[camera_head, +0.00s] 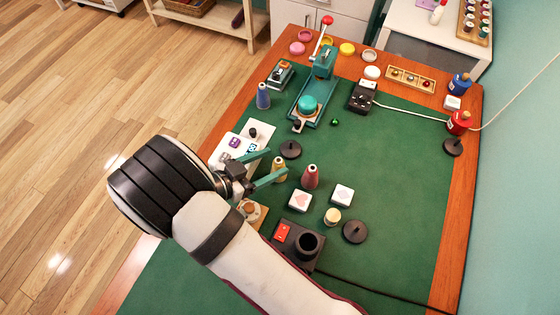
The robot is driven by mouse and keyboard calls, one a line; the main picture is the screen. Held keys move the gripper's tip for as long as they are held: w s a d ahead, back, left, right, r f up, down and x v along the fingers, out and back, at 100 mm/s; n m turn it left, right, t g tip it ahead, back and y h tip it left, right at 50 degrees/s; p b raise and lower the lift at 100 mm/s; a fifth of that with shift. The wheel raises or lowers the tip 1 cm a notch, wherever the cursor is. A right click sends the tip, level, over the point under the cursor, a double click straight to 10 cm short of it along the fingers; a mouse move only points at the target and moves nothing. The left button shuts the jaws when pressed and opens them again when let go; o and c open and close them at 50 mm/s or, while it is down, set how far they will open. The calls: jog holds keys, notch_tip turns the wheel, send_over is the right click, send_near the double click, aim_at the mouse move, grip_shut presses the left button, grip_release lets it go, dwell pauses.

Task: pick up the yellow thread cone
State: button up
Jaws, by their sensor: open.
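The yellow thread cone (280,164) stands upright on the green mat (390,190), left of the red thread cone (311,177). My gripper (276,162) is open, its two teal fingers pointing right. The upper finger's tip lies just up and left of the cone. I cannot tell whether either finger touches it.
A blue thread cone (263,96) stands further back. A dark box with a cup (307,245) is at the front. The mat's right side is mostly clear.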

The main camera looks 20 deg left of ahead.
aim_at(281, 160)
jog(key=x, duration=0.6)
jog(key=shift+f, duration=0.35)
grip_shut()
